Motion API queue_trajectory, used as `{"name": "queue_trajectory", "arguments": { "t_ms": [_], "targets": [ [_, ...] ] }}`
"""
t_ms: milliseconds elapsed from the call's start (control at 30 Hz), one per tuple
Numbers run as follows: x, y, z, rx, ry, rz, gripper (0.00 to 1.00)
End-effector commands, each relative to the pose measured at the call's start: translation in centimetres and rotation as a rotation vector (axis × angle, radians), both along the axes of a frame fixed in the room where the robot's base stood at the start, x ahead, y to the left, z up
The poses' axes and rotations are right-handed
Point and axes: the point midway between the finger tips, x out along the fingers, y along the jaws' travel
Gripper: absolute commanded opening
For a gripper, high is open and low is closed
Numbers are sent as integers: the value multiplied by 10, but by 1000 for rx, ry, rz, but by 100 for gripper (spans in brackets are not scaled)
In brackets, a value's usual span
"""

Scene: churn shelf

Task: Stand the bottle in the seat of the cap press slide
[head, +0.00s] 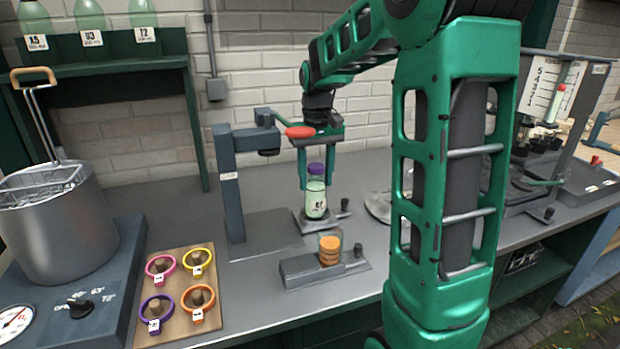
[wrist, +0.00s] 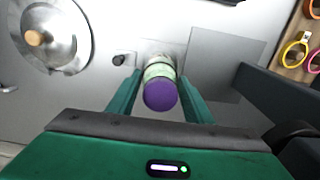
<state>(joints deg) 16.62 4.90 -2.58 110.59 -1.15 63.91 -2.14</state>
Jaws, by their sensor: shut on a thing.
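The bottle (head: 316,200) is clear with pale green contents, a white label and a purple cap. It is upright between the two green fingers of my gripper (head: 316,183), which is shut on it. In the wrist view its purple cap (wrist: 160,95) shows between the fingers (wrist: 161,103). The bottle is over or on a small grey slide plate (head: 301,217) with a black knob; I cannot tell whether its base touches. The seat is hidden under the bottle. The cap press (head: 231,190) is a grey column with a head, just left of the bottle.
A second grey block (head: 299,272) in front holds a jar of orange discs (head: 329,250). A board (head: 190,300) with several coloured rings and a steel pot (head: 60,225) are at left. A round metal lid (wrist: 47,38) lies beside the slide. Bare counter lies behind.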

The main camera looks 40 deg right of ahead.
Motion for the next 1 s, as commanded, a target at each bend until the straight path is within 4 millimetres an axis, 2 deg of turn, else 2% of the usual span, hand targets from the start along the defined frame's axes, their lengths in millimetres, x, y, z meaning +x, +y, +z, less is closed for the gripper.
{"name": "queue_trajectory", "arguments": {
  "t_ms": [900,933,1000],
  "targets": [
    [0,0,-6,-1,-2,0,26],
    [0,0,-6,-1,-2,0,53],
    [0,0,-6,0,-1,0,68]
  ]
}}
